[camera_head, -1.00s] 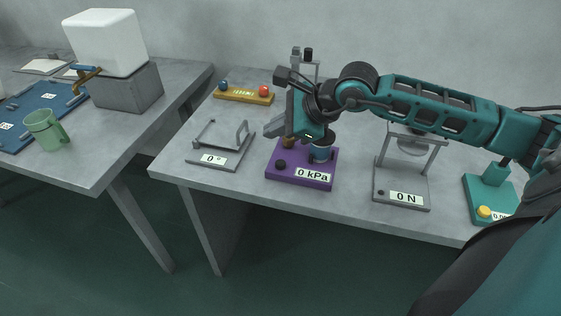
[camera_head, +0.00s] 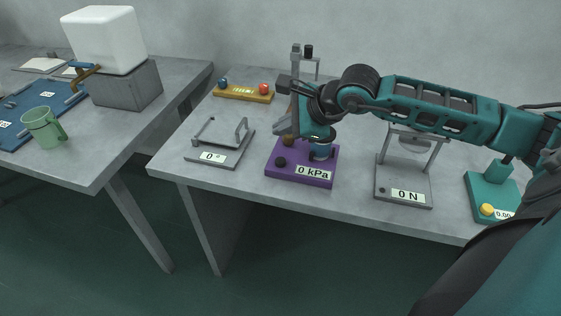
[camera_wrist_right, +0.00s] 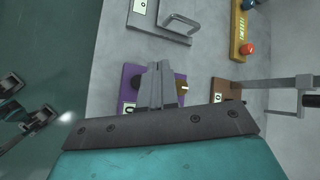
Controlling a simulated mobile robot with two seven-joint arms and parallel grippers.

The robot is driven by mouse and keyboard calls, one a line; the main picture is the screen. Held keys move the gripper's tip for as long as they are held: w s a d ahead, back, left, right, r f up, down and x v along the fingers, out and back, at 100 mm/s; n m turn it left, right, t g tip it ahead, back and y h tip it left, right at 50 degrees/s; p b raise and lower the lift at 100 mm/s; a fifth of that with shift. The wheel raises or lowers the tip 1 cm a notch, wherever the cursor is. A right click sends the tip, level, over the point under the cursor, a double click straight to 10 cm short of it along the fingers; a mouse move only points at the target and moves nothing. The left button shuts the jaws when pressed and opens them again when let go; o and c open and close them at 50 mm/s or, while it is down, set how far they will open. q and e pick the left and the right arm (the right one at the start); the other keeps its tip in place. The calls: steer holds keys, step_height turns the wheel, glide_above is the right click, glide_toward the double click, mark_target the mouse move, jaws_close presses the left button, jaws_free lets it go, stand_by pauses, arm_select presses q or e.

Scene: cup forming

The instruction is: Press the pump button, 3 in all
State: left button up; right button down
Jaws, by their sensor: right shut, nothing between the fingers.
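The purple pump unit (camera_head: 300,176) stands on the right-hand table, its label reading "0 kPa". It has a black knob (camera_head: 281,162), a blue cylinder (camera_head: 321,151) and a brown part (camera_head: 288,140) behind the knob. I cannot tell for sure which part is the button. My right gripper (camera_head: 287,128) is shut and empty, fingers pointing down above the unit's back left. In the right wrist view its fingertips (camera_wrist_right: 160,66) overlap the purple unit (camera_wrist_right: 131,72), between the black knob (camera_wrist_right: 137,82) and a brass part (camera_wrist_right: 183,88). Contact cannot be made out. My left gripper is not in view.
A grey frame marked "0 °" (camera_head: 212,157) stands left of the pump. A "0 N" stand (camera_head: 404,195) and a teal unit with a yellow button (camera_head: 487,209) are to the right. The left table holds a green mug (camera_head: 44,128).

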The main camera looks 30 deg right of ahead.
steer(key=b, duration=0.2)
glide_above(284, 162)
step_height(284, 162, down, 5)
steer(key=shift+r, duration=0.2)
steer(key=shift+f+b, duration=0.4)
steer(key=shift+b, duration=0.15)
steer(key=shift+f, duration=0.2)
steer(key=shift+f+b, duration=0.1)
steer(key=shift+b, duration=0.25)
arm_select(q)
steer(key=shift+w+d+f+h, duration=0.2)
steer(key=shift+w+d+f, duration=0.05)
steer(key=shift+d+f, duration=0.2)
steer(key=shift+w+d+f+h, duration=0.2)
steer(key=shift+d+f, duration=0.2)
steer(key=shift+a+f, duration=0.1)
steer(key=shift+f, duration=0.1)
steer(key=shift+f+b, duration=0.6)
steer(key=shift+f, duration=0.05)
arm_select(e)
steer(key=shift+f, duration=0.35)
